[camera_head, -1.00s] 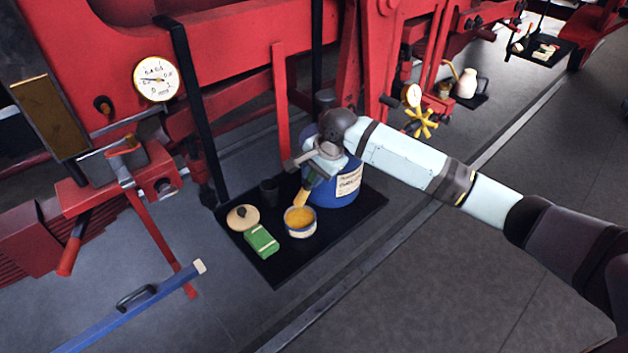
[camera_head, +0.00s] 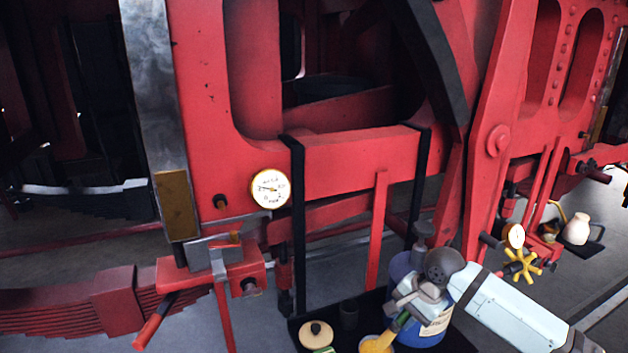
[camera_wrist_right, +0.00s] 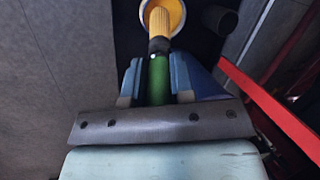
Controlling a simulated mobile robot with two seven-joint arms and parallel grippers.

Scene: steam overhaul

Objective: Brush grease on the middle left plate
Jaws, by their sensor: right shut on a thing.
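My right gripper (camera_head: 408,312) is shut on a brush, whose green handle (camera_wrist_right: 158,80) runs between the fingers in the right wrist view. Its yellow bristles (camera_wrist_right: 160,22) point down at the grease tin (camera_wrist_right: 182,14). Whether they touch the grease is hard to tell. In the head view the tin of yellow grease (camera_head: 375,345) is cut by the bottom edge, beside the brush. A brass-coloured plate (camera_head: 175,205) sits low on an upright steel guide (camera_head: 150,80) at the left, well away from the brush. My left gripper is not in view.
A dark hanging tray (camera_head: 300,330) holds a blue drum (camera_head: 402,268), a lidded round tin (camera_head: 316,335) and a dark cup (camera_head: 348,314). Black straps, a gauge (camera_head: 270,189) and a red clamp (camera_head: 215,268) stand between brush and plate.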

